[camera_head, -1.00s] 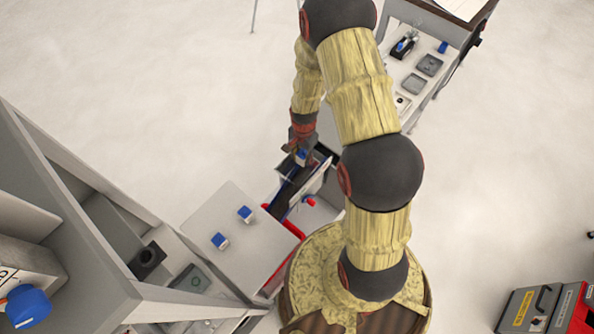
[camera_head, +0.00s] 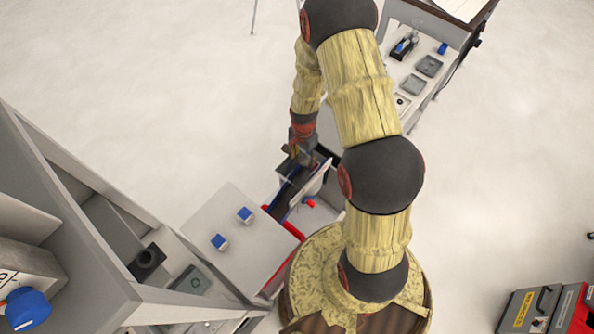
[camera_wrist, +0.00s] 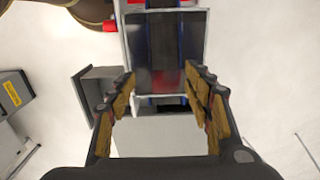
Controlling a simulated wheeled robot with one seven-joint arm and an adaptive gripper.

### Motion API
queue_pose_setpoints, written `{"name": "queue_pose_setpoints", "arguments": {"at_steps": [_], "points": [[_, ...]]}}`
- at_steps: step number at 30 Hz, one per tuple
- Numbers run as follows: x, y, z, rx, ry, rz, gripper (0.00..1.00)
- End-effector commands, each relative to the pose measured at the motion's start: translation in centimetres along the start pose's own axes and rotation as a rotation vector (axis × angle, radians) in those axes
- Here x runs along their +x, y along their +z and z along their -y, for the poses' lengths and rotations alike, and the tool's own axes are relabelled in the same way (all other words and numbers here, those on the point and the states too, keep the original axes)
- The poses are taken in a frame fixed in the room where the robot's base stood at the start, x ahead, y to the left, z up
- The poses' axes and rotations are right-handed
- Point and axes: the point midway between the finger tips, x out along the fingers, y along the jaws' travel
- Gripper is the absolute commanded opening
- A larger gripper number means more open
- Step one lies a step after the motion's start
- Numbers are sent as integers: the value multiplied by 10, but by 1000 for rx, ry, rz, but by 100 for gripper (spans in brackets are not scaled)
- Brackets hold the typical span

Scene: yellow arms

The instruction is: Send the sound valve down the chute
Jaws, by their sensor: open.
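My gripper (camera_head: 300,158) is over the upper end of the dark chute (camera_head: 290,188). In the wrist view my gripper (camera_wrist: 160,88) is open, with nothing between its fingers. The chute (camera_wrist: 150,35) runs away below and beyond the fingertips, with blue strips along its dark bed. No valve shows on the part of the bed I can see. Two blue-topped valves (camera_head: 245,214) (camera_head: 220,241) stand apart on a pale grey surface to the left of the chute. I cannot tell from here which is sound.
A grey cabinet (camera_head: 70,210) with open compartments stands at the left. A bench (camera_head: 418,80) with trays and a small blue item (camera_head: 443,48) is at the upper right. Red-and-grey cases (camera_head: 545,310) sit at the lower right. The floor (camera_head: 150,60) at the upper left is clear.

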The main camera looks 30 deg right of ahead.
Motion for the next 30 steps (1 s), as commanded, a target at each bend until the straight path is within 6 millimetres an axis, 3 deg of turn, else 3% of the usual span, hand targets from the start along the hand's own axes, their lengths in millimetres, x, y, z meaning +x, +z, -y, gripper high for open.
{"name": "queue_pose_setpoints", "arguments": {"at_steps": [15,21,30], "points": [[-94,-1,2,0,-4,-3,51],[-112,0,0,0,-1,0,51],[-115,0,0,0,0,0,51]]}}
